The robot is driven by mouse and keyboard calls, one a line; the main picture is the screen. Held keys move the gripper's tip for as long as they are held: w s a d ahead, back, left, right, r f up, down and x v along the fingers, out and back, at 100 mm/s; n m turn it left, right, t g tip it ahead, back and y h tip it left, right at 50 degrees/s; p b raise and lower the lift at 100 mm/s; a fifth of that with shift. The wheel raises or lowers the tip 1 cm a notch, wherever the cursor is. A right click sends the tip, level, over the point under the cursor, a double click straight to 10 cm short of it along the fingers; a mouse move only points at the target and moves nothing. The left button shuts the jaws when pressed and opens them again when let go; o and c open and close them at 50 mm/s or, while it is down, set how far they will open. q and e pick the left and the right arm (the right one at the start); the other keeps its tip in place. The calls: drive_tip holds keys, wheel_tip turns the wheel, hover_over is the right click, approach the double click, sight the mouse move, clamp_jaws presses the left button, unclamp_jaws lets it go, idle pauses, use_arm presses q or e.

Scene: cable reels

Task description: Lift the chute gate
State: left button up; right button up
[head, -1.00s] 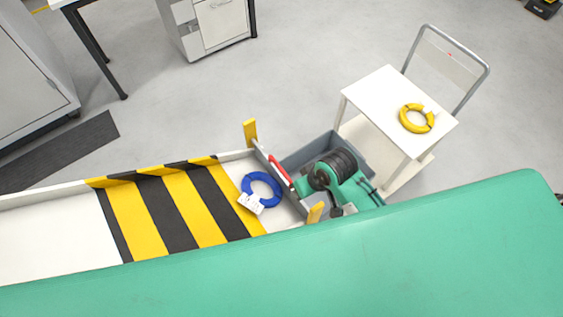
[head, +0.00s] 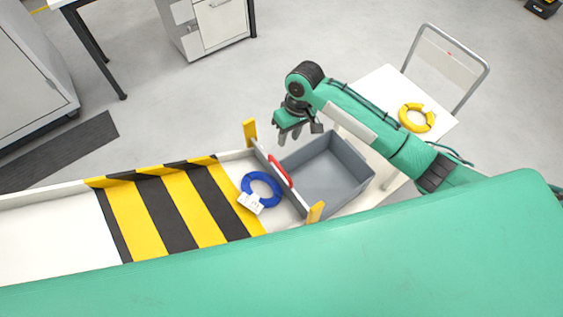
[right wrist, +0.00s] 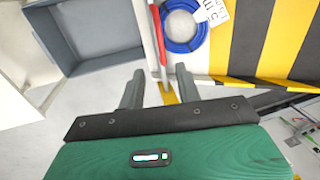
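The chute gate (head: 291,190) is a thin panel across the end of the chute, between two yellow posts. Its red handle (head: 280,171) runs along the top edge. The gate looks down, with a blue cable reel (head: 261,189) lying in the chute beside it. My right gripper (head: 294,140) hangs above and beyond the handle in the head view, apart from it. In the right wrist view, its two fingers (right wrist: 160,75) are spread with nothing between them, and the red handle (right wrist: 157,35) lies ahead. My left gripper is not in view.
A grey bin (head: 330,175), empty, stands past the gate. A white trolley (head: 385,80) behind it carries a yellow reel (head: 416,118). The chute has black and yellow stripes (head: 180,210). A yellow post (head: 250,131) stands close to my right gripper.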

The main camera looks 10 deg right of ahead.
sight(281, 167)
drive_tip(key=f, duration=0.4)
drive_tip(key=a+f, duration=0.1)
drive_tip(key=f, duration=0.4)
drive_tip(key=s+a+f, duration=0.1)
drive_tip(key=f, duration=0.3)
drive_tip(key=shift+a+f, duration=0.2)
drive_tip(key=shift+a, duration=0.05)
clamp_jaws()
